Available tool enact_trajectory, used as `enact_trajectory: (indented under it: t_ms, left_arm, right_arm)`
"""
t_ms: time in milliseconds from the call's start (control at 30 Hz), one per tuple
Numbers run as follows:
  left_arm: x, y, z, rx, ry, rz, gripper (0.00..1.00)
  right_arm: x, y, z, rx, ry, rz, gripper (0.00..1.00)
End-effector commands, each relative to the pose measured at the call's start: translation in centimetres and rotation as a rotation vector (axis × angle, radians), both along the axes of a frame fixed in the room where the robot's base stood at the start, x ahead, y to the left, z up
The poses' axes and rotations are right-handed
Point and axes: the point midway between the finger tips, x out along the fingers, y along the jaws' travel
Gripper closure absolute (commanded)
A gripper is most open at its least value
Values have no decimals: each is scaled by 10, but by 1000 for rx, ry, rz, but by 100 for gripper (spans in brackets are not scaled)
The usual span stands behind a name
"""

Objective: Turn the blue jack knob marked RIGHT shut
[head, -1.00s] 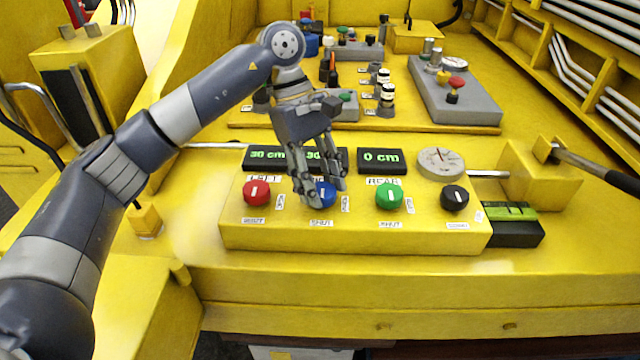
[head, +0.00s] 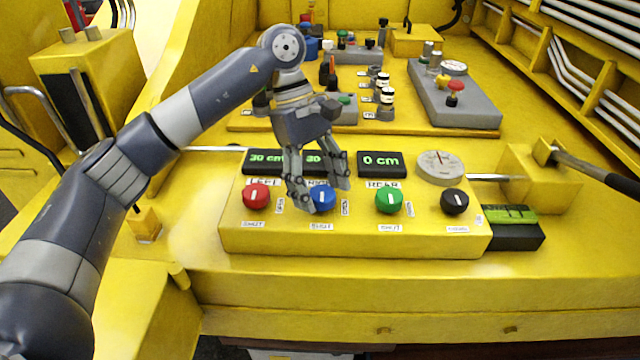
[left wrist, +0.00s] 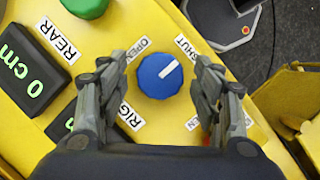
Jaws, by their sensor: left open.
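The blue knob (head: 323,199) is on the yellow control box (head: 355,236), between the red and green knobs. In the left wrist view the blue knob (left wrist: 156,80) shows in full, with RIGHT, OPEN and SHUT labels around it. Its white mark points to the upper right, toward the SHUT label (left wrist: 187,48). My left gripper (head: 321,196) is open at the knob. In the left wrist view its fingers (left wrist: 160,66) stand on either side of the knob with visible gaps, apart from it in that picture. My right gripper is not in view.
The red knob (head: 256,195), green knob (head: 389,199) and black knob (head: 454,201) share the box. The rear display (head: 382,163) reads 0 cm; the left one (head: 264,160) reads 30 cm. My fingers partly cover the middle display. A round gauge (head: 440,166) sits right.

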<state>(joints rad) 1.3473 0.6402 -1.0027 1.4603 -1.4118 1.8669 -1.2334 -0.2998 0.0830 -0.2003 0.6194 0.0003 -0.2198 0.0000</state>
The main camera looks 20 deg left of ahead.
Motion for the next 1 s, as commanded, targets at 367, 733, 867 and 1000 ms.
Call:
enact_trajectory:
  t_ms: [367,733,867,1000]
  left_arm:
    - [13,20,57,-2,-5,2,40]
    - [22,38,105,1,-2,0,40]
    - [23,39,110,0,-1,0,40]
    - [23,40,111,0,0,0,40]
  right_arm:
    - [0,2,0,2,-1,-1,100]
    - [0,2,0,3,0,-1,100]
    - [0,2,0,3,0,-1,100]
    - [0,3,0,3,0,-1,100]
